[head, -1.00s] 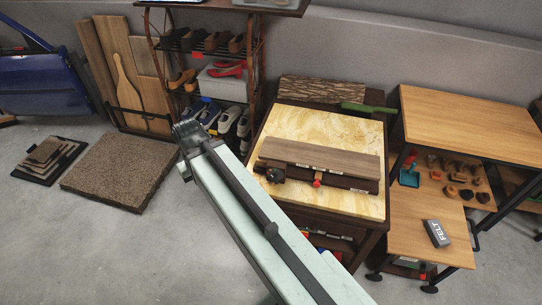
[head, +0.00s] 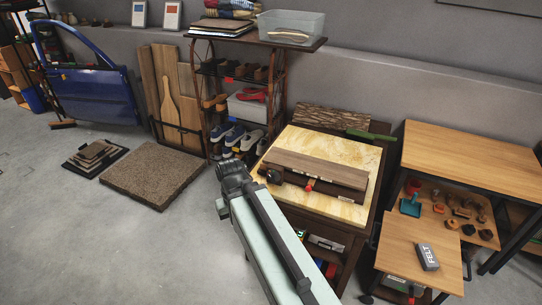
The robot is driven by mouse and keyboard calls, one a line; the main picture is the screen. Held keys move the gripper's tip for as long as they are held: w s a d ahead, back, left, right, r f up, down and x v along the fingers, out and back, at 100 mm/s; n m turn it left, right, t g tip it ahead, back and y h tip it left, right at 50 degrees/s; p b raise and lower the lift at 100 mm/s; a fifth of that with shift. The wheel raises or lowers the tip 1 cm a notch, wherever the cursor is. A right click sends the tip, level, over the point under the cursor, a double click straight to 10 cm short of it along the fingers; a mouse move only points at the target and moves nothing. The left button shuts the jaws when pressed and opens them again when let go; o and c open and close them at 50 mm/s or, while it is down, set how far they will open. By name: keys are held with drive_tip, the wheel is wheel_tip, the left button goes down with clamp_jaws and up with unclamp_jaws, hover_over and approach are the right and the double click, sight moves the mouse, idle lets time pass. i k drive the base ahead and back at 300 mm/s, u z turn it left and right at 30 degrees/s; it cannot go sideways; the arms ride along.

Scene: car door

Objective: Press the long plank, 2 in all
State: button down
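A long brown plank (head: 318,168) lies across the top of a dark clamp-like device on a marbled yellow board (head: 350,212). The device has a black knob (head: 273,177) at its left end and a red part (head: 310,184) at its front. Other long planks (head: 166,90) lean upright at the back left, beside the shoe rack. My gripper (head: 232,176) is a dark shape at the end of my pale arm, left of the yellow board and apart from the plank in the picture. Its fingers are too small and dark to read.
A shoe rack (head: 290,50) stands behind my gripper. A brown mat (head: 155,176) and stacked boards (head: 95,156) lie on the floor at left. A blue car door (head: 95,95) is farther back. Wooden tables (head: 470,150) fill the right. The left foreground floor is clear.

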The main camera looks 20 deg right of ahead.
sight(330, 171)
drive_tip(key=u, duration=0.35)
drive_tip(key=i, duration=0.6)
drive_tip(key=u, duration=0.65)
drive_tip(key=i, duration=1.5)
drive_tip(key=z, duration=0.8)
drive_tip(key=k, duration=0.9)
drive_tip(key=z, duration=0.15)
drive_tip(key=i, duration=0.9)
drive_tip(key=u, duration=0.1)
